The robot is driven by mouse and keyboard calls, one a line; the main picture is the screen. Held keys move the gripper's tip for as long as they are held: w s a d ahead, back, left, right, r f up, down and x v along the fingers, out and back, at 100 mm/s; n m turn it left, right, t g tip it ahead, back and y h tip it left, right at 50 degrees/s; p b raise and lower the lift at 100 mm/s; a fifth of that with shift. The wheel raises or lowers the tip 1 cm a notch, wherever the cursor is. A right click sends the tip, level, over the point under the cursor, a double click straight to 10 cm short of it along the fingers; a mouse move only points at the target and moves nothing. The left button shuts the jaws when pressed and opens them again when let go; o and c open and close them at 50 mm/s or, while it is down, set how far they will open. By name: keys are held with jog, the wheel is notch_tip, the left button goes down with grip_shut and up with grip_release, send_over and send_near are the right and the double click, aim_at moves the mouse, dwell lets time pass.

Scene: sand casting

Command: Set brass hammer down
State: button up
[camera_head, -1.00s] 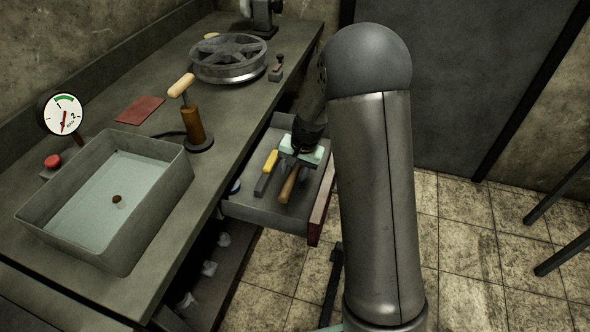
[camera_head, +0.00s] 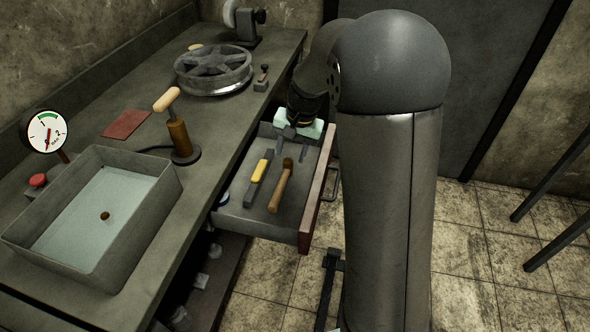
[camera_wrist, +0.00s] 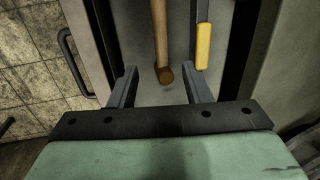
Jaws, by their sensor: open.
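A tool with a wooden handle (camera_head: 281,186), apparently the hammer, lies in the open drawer (camera_head: 237,224). Its handle also shows in the wrist view (camera_wrist: 160,35), with the rounded end near my fingertips. I cannot make out a brass head in either view. My gripper (camera_head: 299,148) is at the far part of the drawer, beyond the handle's far end. In the wrist view my gripper (camera_wrist: 159,75) has its two fingers spread wide, with nothing held between them.
A yellow-handled tool (camera_head: 261,170) lies left of the wooden handle. The bench holds a metal tray (camera_head: 150,225), a brown post with a wooden handle (camera_head: 180,138), a red pad (camera_head: 126,124) and a spoked wheel (camera_head: 214,70).

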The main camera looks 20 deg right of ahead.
jog(key=s+a+r+n+g+h, duration=0.1)
jog(key=s+n, duration=0.4)
jog(key=s, duration=2.2)
jog(key=shift+s+r+n+h, duration=0.25)
jog(key=shift+n+h, duration=0.15)
jog(key=shift+h, duration=0.1)
